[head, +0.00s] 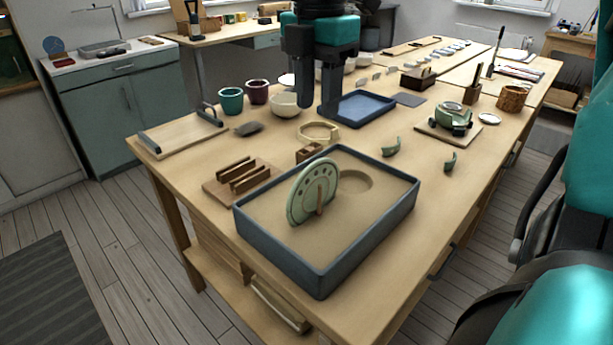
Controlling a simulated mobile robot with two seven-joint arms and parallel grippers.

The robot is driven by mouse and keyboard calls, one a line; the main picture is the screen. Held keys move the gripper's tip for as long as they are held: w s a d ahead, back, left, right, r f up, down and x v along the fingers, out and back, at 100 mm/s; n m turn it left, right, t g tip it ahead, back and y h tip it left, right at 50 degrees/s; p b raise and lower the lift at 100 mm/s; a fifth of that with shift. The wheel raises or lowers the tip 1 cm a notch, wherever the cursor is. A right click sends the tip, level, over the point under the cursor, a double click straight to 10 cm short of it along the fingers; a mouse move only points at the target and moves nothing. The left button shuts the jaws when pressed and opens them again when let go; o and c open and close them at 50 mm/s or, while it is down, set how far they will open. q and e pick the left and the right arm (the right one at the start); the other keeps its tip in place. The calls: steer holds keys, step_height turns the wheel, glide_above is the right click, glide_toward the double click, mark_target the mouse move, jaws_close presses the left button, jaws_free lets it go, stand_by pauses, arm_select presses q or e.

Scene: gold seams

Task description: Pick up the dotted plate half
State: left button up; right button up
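A pale green dotted plate piece (308,183) stands on edge in the sand of a blue-grey tray (368,235) near the front of the table. Dark dots run along its rim, and a small wooden peg (320,201) stands against its face. I cannot tell where its broken edge runs. My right gripper (318,108) hangs at the top middle, fingers down and spread apart with nothing visible between them. In the picture it is above and apart from the plate piece. My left gripper is not in view.
A wooden rack (240,178) is left of the tray. Behind it are a tape-like ring (318,131), a cream bowl (286,106), cups (231,100) and a blue tray (364,107). Two green shards (391,148) (450,162) lie to the right. Bare tabletop lies right of the sand tray.

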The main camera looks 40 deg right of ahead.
glide_above(315, 161)
steer(key=f, duration=0.6)
steer(key=shift+s+a+f+b, duration=0.1)
steer(key=shift+s+b, duration=0.2)
steer(key=shift+w+f, duration=0.2)
steer(key=shift+f, duration=2.7)
steer(key=shift+c, duration=0.4)
jaws_close()
